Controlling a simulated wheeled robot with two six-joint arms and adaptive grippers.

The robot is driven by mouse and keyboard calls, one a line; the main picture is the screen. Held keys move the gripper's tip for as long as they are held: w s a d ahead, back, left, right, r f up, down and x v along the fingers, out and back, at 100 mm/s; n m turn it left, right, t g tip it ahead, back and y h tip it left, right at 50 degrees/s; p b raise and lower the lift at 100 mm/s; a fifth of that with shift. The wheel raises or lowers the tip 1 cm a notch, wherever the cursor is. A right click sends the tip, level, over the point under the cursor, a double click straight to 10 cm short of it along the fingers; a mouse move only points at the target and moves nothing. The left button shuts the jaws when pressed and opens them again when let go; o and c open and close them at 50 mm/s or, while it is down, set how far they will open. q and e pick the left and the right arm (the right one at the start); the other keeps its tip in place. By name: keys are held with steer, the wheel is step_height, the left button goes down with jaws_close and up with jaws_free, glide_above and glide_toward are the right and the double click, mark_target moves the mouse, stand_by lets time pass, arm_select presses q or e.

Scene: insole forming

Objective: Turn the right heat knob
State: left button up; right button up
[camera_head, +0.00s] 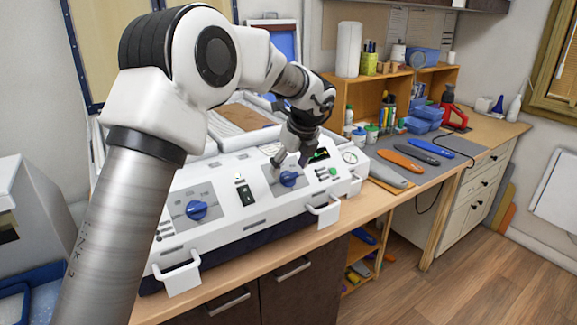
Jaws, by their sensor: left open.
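The white forming machine (240,225) stands on the wooden bench, with a blue knob on each side of its front panel. The right heat knob (289,178) is blue and sits on a grey plate. The left blue knob (196,210) is clear of my arm. My left gripper (291,160) is open, pointing down at the right knob, with its fingers just above and around the knob's upper edge. I cannot tell whether they touch it. My right gripper is not in view.
White handles (323,214) stick out from the machine's front. Several insoles (400,161) lie on a grey mat to the right. A wooden shelf (378,92) with bottles and boxes stands behind. The floor at the lower right is clear.

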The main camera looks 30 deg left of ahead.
mark_target(293, 173)
arm_select(q)
steer(key=w+f, duration=0.1)
steer(key=w+a+f, duration=0.1)
steer(key=w+f, duration=0.1)
steer(key=shift+f, duration=0.3)
steer(key=shift+s+d+r, duration=0.15)
steer(key=shift+s+r, duration=0.1)
steer(key=shift+s, duration=0.1)
steer(key=shift+c, duration=1.3)
steer(key=shift+s+r, duration=0.2)
steer(key=shift+s, duration=0.1)
steer(key=c, duration=0.6)
steer(key=shift+w, duration=0.1)
steer(key=c, duration=0.3)
steer(key=shift+f, duration=0.1)
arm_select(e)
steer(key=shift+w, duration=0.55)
